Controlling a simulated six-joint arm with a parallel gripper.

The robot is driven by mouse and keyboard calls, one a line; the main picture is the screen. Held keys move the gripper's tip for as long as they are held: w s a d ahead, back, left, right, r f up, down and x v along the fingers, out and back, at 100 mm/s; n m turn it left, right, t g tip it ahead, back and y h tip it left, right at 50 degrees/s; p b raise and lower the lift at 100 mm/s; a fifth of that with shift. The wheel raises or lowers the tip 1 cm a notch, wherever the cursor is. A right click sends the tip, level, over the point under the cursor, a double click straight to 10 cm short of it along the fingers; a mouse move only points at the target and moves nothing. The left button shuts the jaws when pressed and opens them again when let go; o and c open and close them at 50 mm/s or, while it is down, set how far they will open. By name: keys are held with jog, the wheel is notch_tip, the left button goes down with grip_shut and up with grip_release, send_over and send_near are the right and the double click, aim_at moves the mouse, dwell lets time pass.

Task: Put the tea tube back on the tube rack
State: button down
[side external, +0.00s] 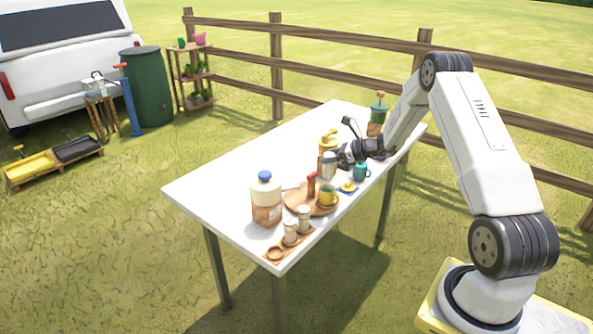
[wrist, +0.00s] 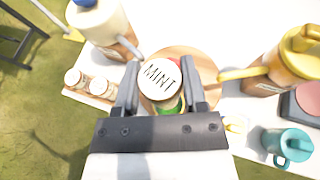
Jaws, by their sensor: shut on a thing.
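The tea tube (wrist: 160,78) has a pale round lid marked MINT and sits between my gripper's (wrist: 161,92) two fingers in the wrist view. In the side view my gripper (side external: 338,157) holds the tube (side external: 328,166) upright above the table, in front of a yellow-lidded container. The wooden tube rack (side external: 275,254) is at the table's near corner. Two pale-lidded tubes (side external: 291,232) (side external: 304,219) stand in it, and an empty round hole shows at its near end. In the wrist view the rack is at left, with its tubes (wrist: 74,78) (wrist: 98,88); the tube's lower part is mostly hidden.
A blue-capped jar (side external: 265,200) stands beside the rack. A teal mug (side external: 362,172) and the yellow-lidded container (wrist: 290,65) are nearby. The table's left part (side external: 222,175) is clear.

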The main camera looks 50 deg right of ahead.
jog(key=shift+r, duration=0.15)
jog(key=shift+r, duration=0.55)
jog(key=r, duration=0.4)
jog(key=shift+w+a, duration=0.1)
jog(key=shift+a, duration=0.25)
jog(key=s+a, duration=0.1)
jog(key=a, duration=2.5)
notch_tip(320, 180, down, 9)
jog(key=shift+d+f, duration=0.1)
jog(key=shift+f, duration=0.1)
jog(key=shift+f, duration=2.1)
